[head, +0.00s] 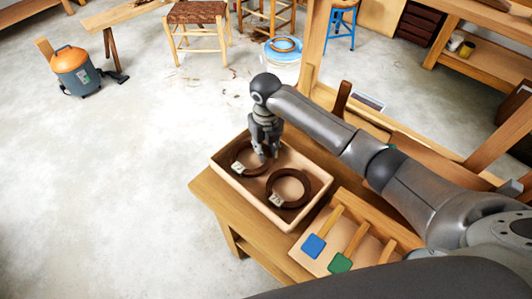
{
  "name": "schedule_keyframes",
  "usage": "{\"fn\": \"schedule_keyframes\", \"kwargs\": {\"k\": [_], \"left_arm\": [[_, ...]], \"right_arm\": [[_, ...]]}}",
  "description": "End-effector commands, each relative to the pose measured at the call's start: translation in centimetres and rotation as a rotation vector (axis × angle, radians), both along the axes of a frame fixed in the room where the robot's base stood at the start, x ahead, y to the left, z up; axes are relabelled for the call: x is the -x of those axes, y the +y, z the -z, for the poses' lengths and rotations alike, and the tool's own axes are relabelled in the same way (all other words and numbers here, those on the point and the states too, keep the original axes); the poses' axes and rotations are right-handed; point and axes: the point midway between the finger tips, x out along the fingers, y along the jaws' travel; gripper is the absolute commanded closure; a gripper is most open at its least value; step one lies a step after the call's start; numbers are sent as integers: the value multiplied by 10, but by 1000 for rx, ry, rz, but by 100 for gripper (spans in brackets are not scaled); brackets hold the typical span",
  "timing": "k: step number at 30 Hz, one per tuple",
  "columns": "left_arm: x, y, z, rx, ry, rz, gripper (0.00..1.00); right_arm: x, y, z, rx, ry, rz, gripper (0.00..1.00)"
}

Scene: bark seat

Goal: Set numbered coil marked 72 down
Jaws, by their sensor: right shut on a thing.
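My right gripper (263,152) is shut on the far brown coil (236,152), at that coil's right side. A pale tag (238,168) hangs at its near left edge, and its number is too small to read. The coil is inside a wooden box (233,183); I cannot tell whether it touches the box floor. A second brown coil (305,193) with a pale tag (276,199) lies in the same box, nearer and to the right. I cannot tell which coil is marked 72. My left gripper does not show.
The box stands on a wooden bench (213,200). A rack with blue (314,245) and green (340,263) pieces sits close on its right. A blue-topped bucket (284,50) with a coil on it stands beyond. The floor at left is largely clear.

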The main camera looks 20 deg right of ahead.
Motion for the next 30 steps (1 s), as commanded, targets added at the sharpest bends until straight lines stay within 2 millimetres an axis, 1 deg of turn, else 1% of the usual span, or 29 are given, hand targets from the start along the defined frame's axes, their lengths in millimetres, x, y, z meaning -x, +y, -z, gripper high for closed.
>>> {"fn": "schedule_keyframes", "kwargs": {"k": [1, 8, 12, 13, 15, 25, 28, 30], "left_arm": [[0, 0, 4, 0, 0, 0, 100], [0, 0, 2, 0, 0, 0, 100], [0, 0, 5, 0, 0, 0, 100], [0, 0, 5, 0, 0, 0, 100], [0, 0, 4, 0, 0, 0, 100], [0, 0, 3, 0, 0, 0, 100], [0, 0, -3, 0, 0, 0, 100], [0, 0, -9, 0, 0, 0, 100]], "right_arm": [[0, 0, 4, 0, -1, 0, 100], [0, 0, 2, 0, -1, 0, 100], [0, 0, 6, 1, -1, 0, 100], [0, 0, 6, 1, -1, 0, 74], [0, 0, 6, 0, 0, 0, 66], [0, 0, 4, 0, 0, 0, 66], [0, 0, -3, 0, -1, 0, 66], [0, 0, -11, 0, -2, 0, 66]]}}
